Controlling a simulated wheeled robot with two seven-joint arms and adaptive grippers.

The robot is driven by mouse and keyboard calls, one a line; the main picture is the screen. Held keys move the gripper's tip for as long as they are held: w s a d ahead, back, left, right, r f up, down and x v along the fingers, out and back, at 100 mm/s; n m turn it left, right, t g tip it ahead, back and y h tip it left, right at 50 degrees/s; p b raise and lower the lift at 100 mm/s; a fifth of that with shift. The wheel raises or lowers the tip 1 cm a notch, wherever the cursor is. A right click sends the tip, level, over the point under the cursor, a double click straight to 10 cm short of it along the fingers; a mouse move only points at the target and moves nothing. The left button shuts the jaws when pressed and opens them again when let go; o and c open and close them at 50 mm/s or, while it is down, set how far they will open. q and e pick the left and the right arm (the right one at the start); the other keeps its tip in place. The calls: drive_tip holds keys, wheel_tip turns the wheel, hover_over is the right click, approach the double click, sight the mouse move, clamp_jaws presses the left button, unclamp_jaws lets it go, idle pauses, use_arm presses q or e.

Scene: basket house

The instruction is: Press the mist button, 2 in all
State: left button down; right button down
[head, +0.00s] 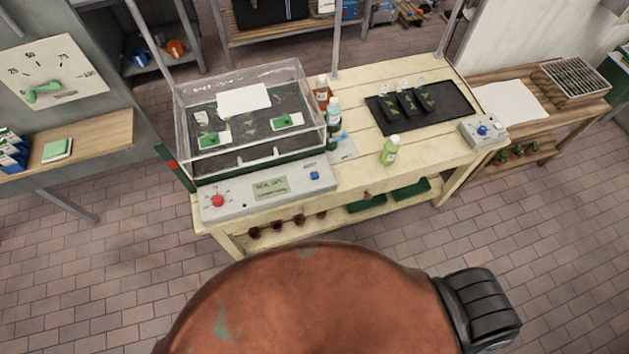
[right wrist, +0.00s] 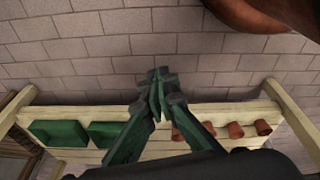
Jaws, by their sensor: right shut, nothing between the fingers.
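A grey control panel (head: 290,194) runs along the front left of the wooden bench in the head view. It has a red knob (head: 217,201), a small label plate and a blue button (head: 314,175). A second, smaller control box (head: 483,131) with a blue button (head: 482,130) sits at the bench's right end. I cannot read which button is marked mist. My right gripper (right wrist: 158,88) is shut and empty in the right wrist view, with the bench's lower shelf behind it and its fingers apart from both buttons. My left gripper is out of view.
A clear-walled case (head: 250,115) stands behind the panel. Bottles, including a green one (head: 390,150), stand beside it. A black mat (head: 420,107) lies at the right. Green trays (right wrist: 55,132) and brown pots (right wrist: 235,130) sit on the lower shelf. The tiled floor in front is clear.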

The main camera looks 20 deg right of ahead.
drive_tip(key=s+d+f+b, duration=0.1)
drive_tip(key=s+f+b, duration=0.1)
drive_tip(key=s+f, duration=0.3)
drive_tip(key=s+d+f+m+g+b, duration=0.1)
drive_tip(key=s+f+b, duration=0.1)
drive_tip(key=s+f, duration=0.4)
drive_tip(key=s, duration=0.5)
drive_tip(key=shift+s+d+m+g+b, duration=0.2)
drive_tip(key=shift+d+m+g+b, duration=0.1)
drive_tip(key=shift+b, duration=0.1)
